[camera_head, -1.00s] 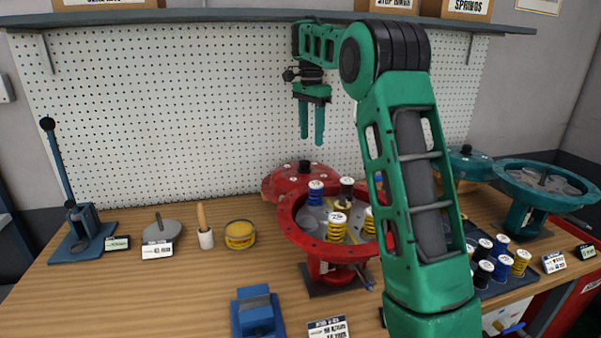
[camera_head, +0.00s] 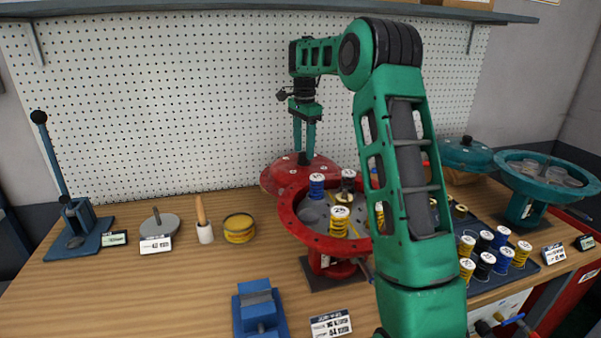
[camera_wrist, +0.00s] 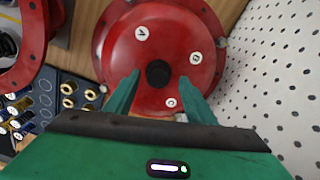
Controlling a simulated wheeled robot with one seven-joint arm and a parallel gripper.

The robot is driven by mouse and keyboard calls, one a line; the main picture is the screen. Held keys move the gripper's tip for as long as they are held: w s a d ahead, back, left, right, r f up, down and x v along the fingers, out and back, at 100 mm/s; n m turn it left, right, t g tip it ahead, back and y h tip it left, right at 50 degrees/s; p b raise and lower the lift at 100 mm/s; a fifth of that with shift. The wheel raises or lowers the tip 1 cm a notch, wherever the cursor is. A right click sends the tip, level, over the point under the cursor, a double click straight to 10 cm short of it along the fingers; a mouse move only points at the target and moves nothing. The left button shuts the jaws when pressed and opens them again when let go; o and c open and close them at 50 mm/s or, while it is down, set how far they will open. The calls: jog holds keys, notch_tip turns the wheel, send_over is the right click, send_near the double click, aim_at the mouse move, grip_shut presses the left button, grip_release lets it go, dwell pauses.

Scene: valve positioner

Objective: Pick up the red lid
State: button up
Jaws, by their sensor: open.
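The red lid (camera_head: 284,174) lies behind the red housing, close to the pegboard. In the wrist view the red lid (camera_wrist: 160,45) is a round dome with a dark knob (camera_wrist: 158,73) at its centre and white lettered discs. My gripper (camera_head: 304,150) points down right over the lid. In the wrist view my gripper's fingertips (camera_wrist: 158,82) are apart, one on each side of the knob. I cannot tell whether they touch it. Nothing is held.
The open red housing (camera_head: 290,218) with several springs stands just in front of the lid. A spring tray (camera_head: 480,285) and a teal housing (camera_head: 530,205) are at the right. The pegboard (camera_head: 170,100) rises close behind. The table's left front is mostly clear.

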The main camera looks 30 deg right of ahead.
jog(key=shift+f, duration=1.2)
jog(key=c, duration=1.2)
grip_shut()
jog(key=shift+r, duration=0.15)
